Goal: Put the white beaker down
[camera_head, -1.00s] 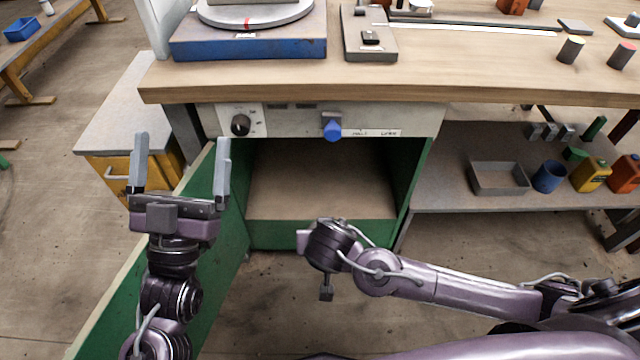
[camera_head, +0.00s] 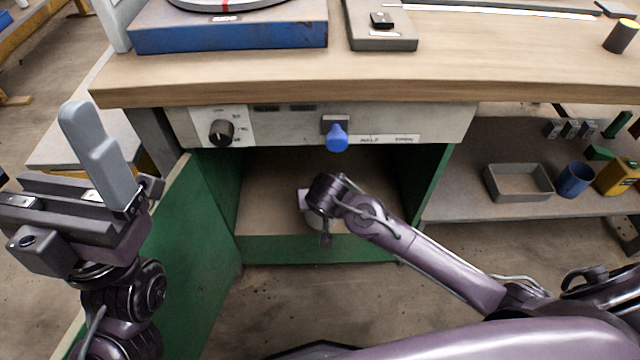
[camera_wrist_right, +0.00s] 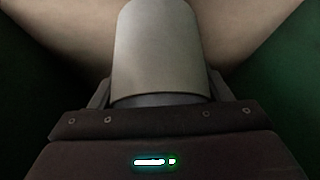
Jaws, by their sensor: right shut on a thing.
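The white beaker (camera_wrist_right: 158,50) fills the middle of the right wrist view, a smooth pale cylinder. My right gripper (camera_wrist_right: 158,92) is shut on it, with a jaw on each side. In the head view my right wrist is inside the open green cabinet (camera_head: 315,250), above its floor, and mostly hides the jaws and beaker. I cannot tell whether the beaker touches the cabinet floor (camera_head: 265,215). My left gripper (camera_head: 60,150) is raised, empty and open at the left, in front of the cabinet; its far finger is largely out of frame.
The open green door (camera_head: 185,260) stands left of the cabinet. A blue knob (camera_head: 337,138) and the wooden bench top (camera_head: 300,75) are above the opening. A grey tray (camera_head: 518,182) and blue cup (camera_head: 575,180) stand on the right shelf. The visible cabinet floor around my wrist is clear.

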